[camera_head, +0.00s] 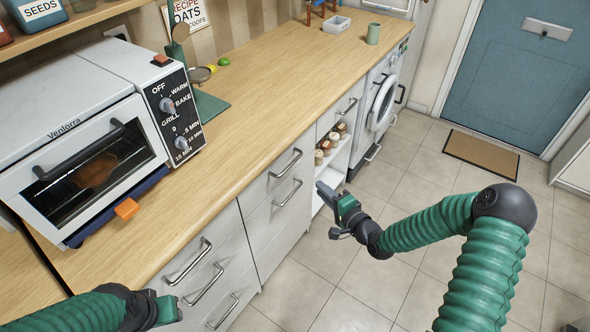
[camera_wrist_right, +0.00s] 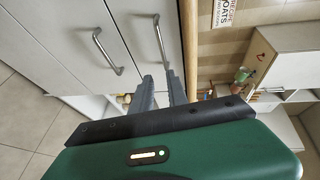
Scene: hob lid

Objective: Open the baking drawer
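White drawer fronts with metal bar handles run below the wooden counter. I see no label that marks the baking drawer. The left stack has three handles, the top one here (camera_head: 188,262). The middle stack has an upper handle (camera_head: 285,163) and a lower handle (camera_head: 288,192); two bar handles also show in the right wrist view (camera_wrist_right: 108,52). My right gripper (camera_head: 322,188) is in front of the cabinets, right of the middle stack, apart from the handles. Its fingers (camera_wrist_right: 160,84) are spread and empty. My left gripper (camera_head: 170,309) is low at the left; its fingers are not clear.
A white toaster oven (camera_head: 75,135) stands on the counter (camera_head: 240,100). Open shelves with jars (camera_head: 325,150) lie beyond the middle stack, then a washing machine (camera_head: 380,100). The tiled floor (camera_head: 300,285) before the drawers is free. A doormat (camera_head: 482,153) lies by the blue door (camera_head: 518,70).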

